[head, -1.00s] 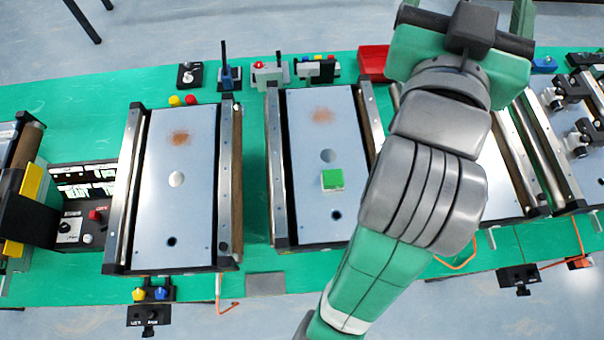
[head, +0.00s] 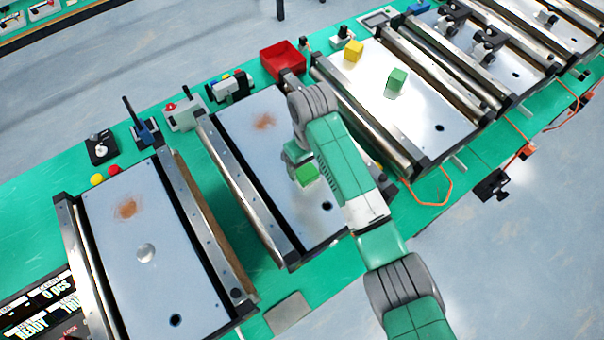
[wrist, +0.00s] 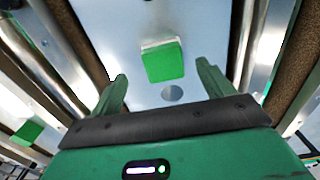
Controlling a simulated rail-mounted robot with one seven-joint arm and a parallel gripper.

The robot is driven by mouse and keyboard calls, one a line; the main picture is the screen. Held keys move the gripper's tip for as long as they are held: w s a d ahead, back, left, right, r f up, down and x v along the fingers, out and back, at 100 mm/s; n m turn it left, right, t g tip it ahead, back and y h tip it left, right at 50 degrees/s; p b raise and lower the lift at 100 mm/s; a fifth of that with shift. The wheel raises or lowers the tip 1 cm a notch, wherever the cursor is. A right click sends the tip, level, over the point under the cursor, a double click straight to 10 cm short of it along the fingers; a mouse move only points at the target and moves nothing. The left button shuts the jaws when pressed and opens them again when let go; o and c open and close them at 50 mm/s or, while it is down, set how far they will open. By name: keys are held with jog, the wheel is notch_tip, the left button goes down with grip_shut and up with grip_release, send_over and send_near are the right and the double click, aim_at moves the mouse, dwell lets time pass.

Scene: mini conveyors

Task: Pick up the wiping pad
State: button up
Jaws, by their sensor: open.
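The wiping pad is a small block with a green top and a white lower part. In the head view the pad (head: 307,175) lies on the grey plate of the middle conveyor (head: 258,147), beside my arm. In the wrist view the pad (wrist: 163,63) shows ahead, framed between the fingertips of my gripper (wrist: 161,71). My gripper is open and empty, over the same conveyor, with the fingers apart from the pad. In the head view my gripper (head: 295,157) is largely hidden by my arm.
A green block (head: 397,80) and a yellow block (head: 353,51) stand on the conveyor to the right. Raised metal rails (head: 240,190) flank the plate. A red bin (head: 283,59) stands behind. The left conveyor (head: 165,265) holds a brown stain and a round disc.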

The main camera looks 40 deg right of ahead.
aim_at(306, 171)
jog(key=f, duration=0.5)
jog(key=shift+w+a, duration=0.15)
jog(key=shift+w, duration=0.15)
jog(key=c, duration=1.1)
notch_tip(306, 171, up, 4)
jog(key=shift+f, duration=0.15)
jog(key=s+a+p, duration=0.1)
jog(key=s+a, duration=0.1)
jog(key=s, duration=0.2)
jog(key=s+a+r+p, duration=0.1)
jog(key=s+a, duration=0.2)
jog(key=s, duration=0.1)
jog(key=s+a+p, duration=0.1)
jog(key=s+a, duration=0.1)
jog(key=s, duration=0.2)
jog(key=shift+s+a+r, duration=0.2)
jog(key=shift+a+r, duration=0.05)
jog(key=shift+a, duration=0.1)
jog(key=shift+s+a+f, duration=0.1)
jog(key=shift+s+a, duration=0.25)
jog(key=shift+s, duration=0.3)
